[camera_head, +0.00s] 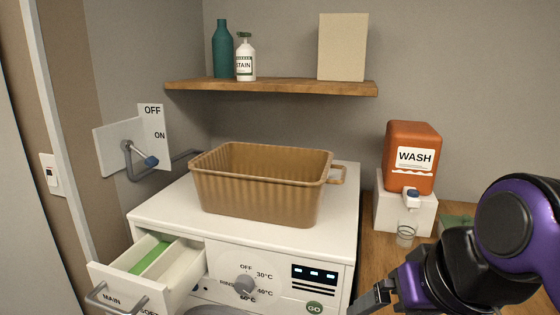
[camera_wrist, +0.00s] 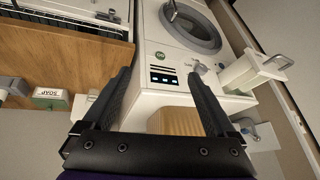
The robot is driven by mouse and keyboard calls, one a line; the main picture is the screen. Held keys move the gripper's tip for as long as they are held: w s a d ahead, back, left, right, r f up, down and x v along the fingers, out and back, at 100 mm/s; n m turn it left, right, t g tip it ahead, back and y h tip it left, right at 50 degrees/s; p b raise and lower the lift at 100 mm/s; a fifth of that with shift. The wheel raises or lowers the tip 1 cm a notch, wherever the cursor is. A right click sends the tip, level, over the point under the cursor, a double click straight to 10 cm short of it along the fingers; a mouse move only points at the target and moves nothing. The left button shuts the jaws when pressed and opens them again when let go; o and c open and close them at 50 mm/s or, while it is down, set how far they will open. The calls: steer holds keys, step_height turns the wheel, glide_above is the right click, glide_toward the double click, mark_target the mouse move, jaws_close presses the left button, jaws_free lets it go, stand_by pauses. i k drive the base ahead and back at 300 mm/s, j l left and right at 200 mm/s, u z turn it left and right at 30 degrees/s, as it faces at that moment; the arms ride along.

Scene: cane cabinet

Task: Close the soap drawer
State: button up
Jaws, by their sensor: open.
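The white soap drawer (camera_head: 182,268) is pulled out of the washing machine's upper left front in the head view. It has compartments, one with green in it, and its front has grey handles and the label "MAIN". In the wrist view the drawer (camera_wrist: 240,75) sticks out at the right. The white washing machine (camera_head: 340,215) has a dial and a lit display. My gripper (camera_head: 372,298) is right of the machine's front in the head view, well apart from the drawer. In the wrist view my gripper (camera_wrist: 165,78) has its fingers spread with nothing held.
A brown basket (camera_head: 255,190) stands on the machine. An orange WASH dispenser (camera_head: 412,155) stands on a white block at the right, with a clear cup (camera_head: 405,236) below its spout. A wall shelf (camera_head: 270,87) holds bottles and a box. A lever switch (camera_head: 140,152) is at the left.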

mark_target(156, 275)
steer(key=k+l+u, duration=0.15)
steer(key=u, duration=0.35)
steer(key=k+u, duration=0.2)
steer(key=u, duration=0.25)
steer(key=k+u, duration=0.2)
steer(key=u, duration=0.3)
steer(key=i+j+u, duration=0.2)
steer(key=i, duration=0.4)
steer(key=i+u, duration=0.35)
steer(key=k+l+u, duration=0.15)
steer(key=u, duration=0.15)
steer(key=k, duration=0.1)
steer(key=i+j+z, duration=0.1)
steer(key=z, duration=0.5)
